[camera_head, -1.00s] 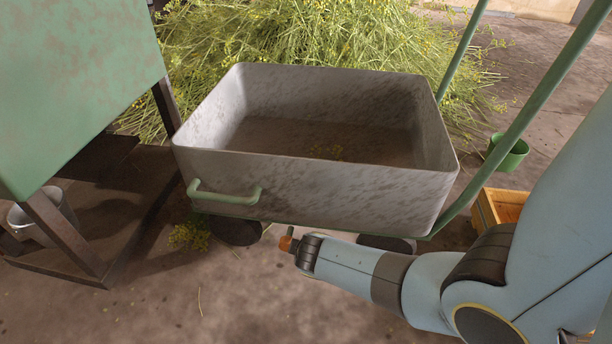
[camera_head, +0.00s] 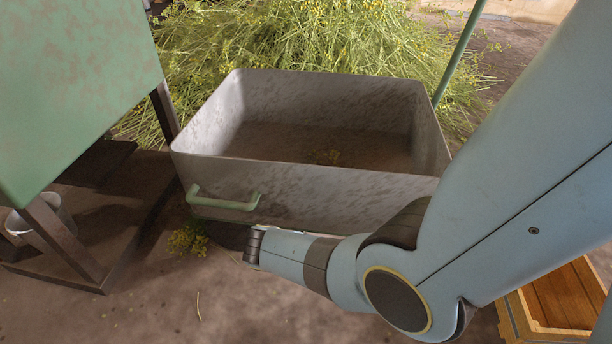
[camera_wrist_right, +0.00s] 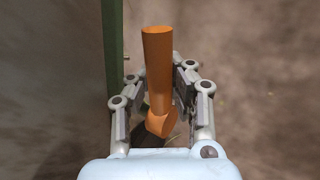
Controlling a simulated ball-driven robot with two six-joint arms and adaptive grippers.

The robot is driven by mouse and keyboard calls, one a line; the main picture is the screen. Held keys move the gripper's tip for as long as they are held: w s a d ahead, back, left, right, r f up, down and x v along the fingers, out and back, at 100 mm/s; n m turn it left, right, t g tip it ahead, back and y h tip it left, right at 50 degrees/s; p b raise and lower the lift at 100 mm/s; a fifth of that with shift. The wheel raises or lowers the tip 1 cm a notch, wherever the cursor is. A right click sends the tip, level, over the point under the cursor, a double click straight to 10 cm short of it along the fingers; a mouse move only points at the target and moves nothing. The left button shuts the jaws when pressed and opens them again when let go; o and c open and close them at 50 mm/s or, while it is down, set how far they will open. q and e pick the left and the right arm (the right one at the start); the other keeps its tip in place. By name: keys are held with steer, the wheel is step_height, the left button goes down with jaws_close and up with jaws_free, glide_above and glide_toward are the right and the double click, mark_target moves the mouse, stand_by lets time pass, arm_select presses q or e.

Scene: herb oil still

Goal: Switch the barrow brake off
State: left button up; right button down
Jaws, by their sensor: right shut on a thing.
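The barrow is a grey, mottled tub (camera_head: 320,195) with a green handle (camera_head: 222,203) on its near side. An orange brake lever (camera_wrist_right: 158,70) shows in the right wrist view, beside a green frame bar (camera_wrist_right: 114,45). My right gripper (camera_wrist_right: 161,76) has a finger on each side of the lever and is shut on it. In the head view my right gripper (camera_head: 254,246) is low in front of the tub's near side, and the lever is hidden there. My left gripper is not in view.
A green box on a dark stand (camera_head: 75,250) is at the left, with a pale bucket (camera_head: 42,215) beneath. Cut herbs (camera_head: 310,35) are heaped behind the barrow. A wooden crate (camera_head: 555,300) stands at the lower right. The near floor at lower left is mostly clear.

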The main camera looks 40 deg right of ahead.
steer(key=shift+a, duration=0.25)
steer(key=c, duration=1.4)
jaws_free()
steer(key=shift+d, duration=0.1)
